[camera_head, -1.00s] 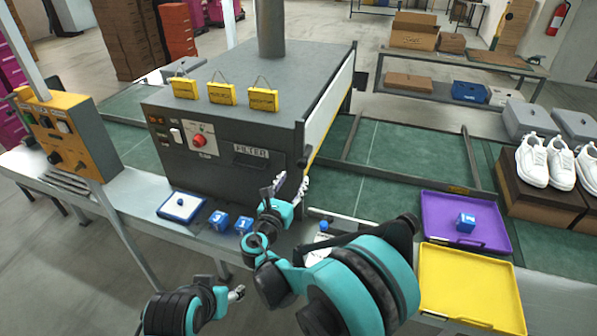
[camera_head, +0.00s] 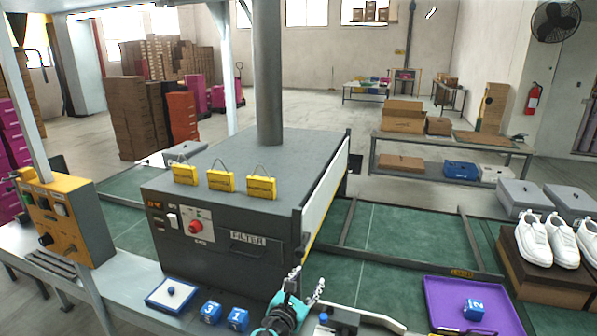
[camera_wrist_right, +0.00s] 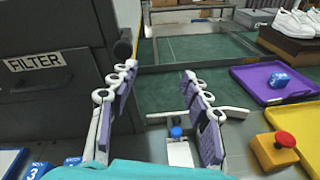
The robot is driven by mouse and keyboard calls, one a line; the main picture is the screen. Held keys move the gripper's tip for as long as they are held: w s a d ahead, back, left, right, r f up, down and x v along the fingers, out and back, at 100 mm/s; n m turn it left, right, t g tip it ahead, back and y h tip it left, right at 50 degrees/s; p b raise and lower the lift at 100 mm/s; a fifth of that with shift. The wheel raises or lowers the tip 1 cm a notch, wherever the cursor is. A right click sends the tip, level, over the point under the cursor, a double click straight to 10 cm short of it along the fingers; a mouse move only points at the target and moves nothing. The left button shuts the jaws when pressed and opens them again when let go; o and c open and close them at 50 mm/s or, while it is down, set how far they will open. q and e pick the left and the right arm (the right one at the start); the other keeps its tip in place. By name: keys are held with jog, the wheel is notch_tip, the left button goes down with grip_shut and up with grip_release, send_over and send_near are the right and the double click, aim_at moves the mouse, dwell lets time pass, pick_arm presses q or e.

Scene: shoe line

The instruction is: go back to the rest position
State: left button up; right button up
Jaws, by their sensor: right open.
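My right gripper (camera_head: 306,284) shows at the bottom middle of the camera_head view, in front of the right end of the dark filter machine (camera_head: 265,262). In the right wrist view its two fingers (camera_wrist_right: 160,75) stand well apart with nothing between their tips, so it is open and empty. A small white piece with a blue knob (camera_wrist_right: 178,150) lies beyond the gripper, seen between the fingers lower down. My left gripper is not in view.
Two blue numbered cubes (camera_head: 210,313) and a white-and-blue tray (camera_head: 160,303) lie on the bench left of my right gripper. A purple tray (camera_head: 440,298) holds another blue cube (camera_head: 474,309). A yellow box with a red button (camera_wrist_right: 285,139) stands right of the gripper. Shoes (camera_head: 533,240) sit on a brown box.

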jog(key=s+d+m+g+y, duration=0.1)
jog(key=s+d+m+g, duration=0.4)
jog(key=s+d+m, duration=0.75)
jog(key=s+d+f+m+g+y, duration=0.1)
jog(key=s+d+f+m+y, duration=0.1)
jog(key=s+m, duration=0.5)
jog(key=s+d+f+m+g+y, duration=0.1)
jog(key=s+f+m+y, duration=0.1)
jog(key=s+m, duration=0.6)
jog(key=shift+s+d+f+m+g+y, duration=0.2)
jog(key=shift+d+f+m+g+y, duration=0.2)
jog(key=shift+m+y, duration=0.1)
